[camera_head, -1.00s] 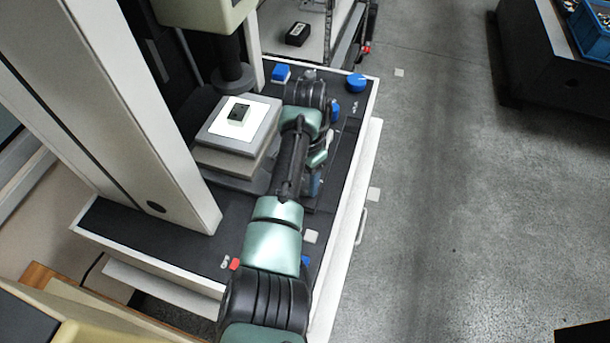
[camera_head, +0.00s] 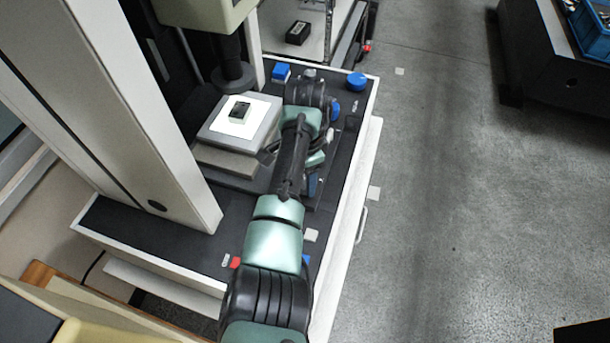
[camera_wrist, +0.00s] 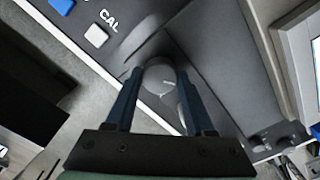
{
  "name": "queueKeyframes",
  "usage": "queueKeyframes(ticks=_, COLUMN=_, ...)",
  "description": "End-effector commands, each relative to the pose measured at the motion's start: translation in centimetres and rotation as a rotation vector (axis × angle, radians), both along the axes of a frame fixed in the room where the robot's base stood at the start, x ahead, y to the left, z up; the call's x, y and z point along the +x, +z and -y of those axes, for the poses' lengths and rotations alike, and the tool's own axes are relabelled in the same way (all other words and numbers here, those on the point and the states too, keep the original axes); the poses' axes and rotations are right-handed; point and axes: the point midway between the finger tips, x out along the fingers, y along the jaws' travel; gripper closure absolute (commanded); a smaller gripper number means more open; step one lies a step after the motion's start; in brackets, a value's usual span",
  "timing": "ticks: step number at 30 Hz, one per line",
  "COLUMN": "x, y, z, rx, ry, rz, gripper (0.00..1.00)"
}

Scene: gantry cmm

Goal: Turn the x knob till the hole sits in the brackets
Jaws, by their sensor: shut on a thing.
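In the wrist view my gripper (camera_wrist: 160,88) has its two dark blue fingers on either side of a round grey knob (camera_wrist: 161,75) with a pale line on its face. The gripper is shut on this knob. In the head view my arm hides most of the knob and gripper. A small dark block (camera_head: 240,111) sits on a white plate on the stage (camera_head: 212,134). Its hole is too small to make out.
A white button (camera_wrist: 96,36) marked CAL and a blue button (camera_wrist: 62,4) lie beside the gripper. A blue round knob (camera_head: 356,81) stands at the machine's far right corner. A grey column (camera_head: 140,120) rises left of the stage.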

Motion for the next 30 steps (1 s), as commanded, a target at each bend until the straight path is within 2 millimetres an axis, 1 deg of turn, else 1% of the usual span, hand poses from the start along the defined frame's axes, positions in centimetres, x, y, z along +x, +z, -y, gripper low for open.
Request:
queueKeyframes(ticks=1, x=0.2, y=0.2, z=0.1, rx=-0.004, ry=-0.001, rz=0.008, gripper=0.44)
queueKeyframes(ticks=3, x=0.2, y=0.2, z=0.1, rx=-0.003, ry=0.000, rz=0.007, gripper=0.32)
queueKeyframes(ticks=6, x=0.2, y=0.2, z=0.1, rx=-0.002, ry=0.000, rz=0.005, gripper=0.16)
queueKeyframes(ticks=14, x=0.1, y=0.1, z=0.0, rx=-0.001, ry=0.001, rz=0.003, gripper=0.16)
queueKeyframes(ticks=17, x=0.1, y=0.5, z=0.0, rx=-0.001, ry=0.001, rz=0.004, gripper=0.16)
queueKeyframes(ticks=20, x=0.2, y=1.8, z=0.0, rx=-0.001, ry=0.000, rz=0.006, gripper=0.16)
queueKeyframes(ticks=23, x=0.2, y=3.7, z=0.0, rx=-0.001, ry=0.000, rz=0.008, gripper=0.16)
queueKeyframes(ticks=30, x=0.2, y=9.1, z=0.1, rx=-0.001, ry=0.000, rz=0.008, gripper=0.16)
